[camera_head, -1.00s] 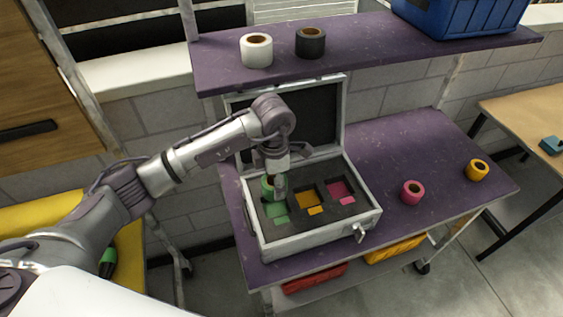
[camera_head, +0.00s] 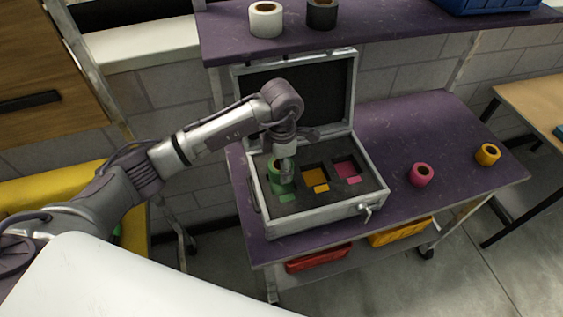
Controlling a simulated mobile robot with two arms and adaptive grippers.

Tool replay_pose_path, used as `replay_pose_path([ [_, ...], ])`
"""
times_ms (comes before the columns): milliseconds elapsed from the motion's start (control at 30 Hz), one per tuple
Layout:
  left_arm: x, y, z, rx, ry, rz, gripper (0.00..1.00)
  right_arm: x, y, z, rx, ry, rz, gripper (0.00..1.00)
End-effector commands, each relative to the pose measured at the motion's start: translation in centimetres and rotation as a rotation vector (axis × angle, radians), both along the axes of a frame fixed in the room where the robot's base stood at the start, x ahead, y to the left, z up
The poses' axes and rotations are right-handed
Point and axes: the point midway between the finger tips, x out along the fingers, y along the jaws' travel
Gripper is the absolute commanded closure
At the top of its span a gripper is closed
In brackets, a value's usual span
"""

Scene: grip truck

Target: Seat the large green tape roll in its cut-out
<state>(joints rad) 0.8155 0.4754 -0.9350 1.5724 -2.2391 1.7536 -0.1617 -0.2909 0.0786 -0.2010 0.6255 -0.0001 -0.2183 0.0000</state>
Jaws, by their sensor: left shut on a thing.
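The green tape roll (camera_head: 273,172) is at the left green-floored cut-out (camera_head: 281,188) of the dark foam in the open silver case (camera_head: 317,215). My left gripper (camera_head: 286,172) points down and is shut on the roll, partly covering it. The roll is over the back part of the cut-out, with green floor showing in front of it. I cannot tell whether it touches the floor. The orange cut-out (camera_head: 315,177) and the pink cut-out (camera_head: 346,169) are empty. My right gripper is not in view.
A pink roll (camera_head: 420,175) and a yellow roll (camera_head: 487,155) stand on the purple bench (camera_head: 400,120) right of the case. A white roll (camera_head: 265,20), a black roll (camera_head: 321,14) and a blue crate (camera_head: 490,6) are on the shelf above. The raised lid is behind my gripper.

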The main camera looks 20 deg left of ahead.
Motion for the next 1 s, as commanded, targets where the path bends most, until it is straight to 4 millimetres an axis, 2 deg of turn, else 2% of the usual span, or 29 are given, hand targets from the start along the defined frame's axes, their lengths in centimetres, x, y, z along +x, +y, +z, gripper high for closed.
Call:
replay_pose_path([
  [333,0.0,0.0,-1.9,0.0,0.0,0.001,0.75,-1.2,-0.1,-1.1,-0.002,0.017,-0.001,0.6],
  [700,0.0,0.0,-3.8,0.0,-0.001,0.0,0.75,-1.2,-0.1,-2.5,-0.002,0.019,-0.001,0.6],
  [1000,0.1,0.0,-4.3,0.0,-0.002,0.001,0.75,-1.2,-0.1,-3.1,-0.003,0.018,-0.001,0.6],
])
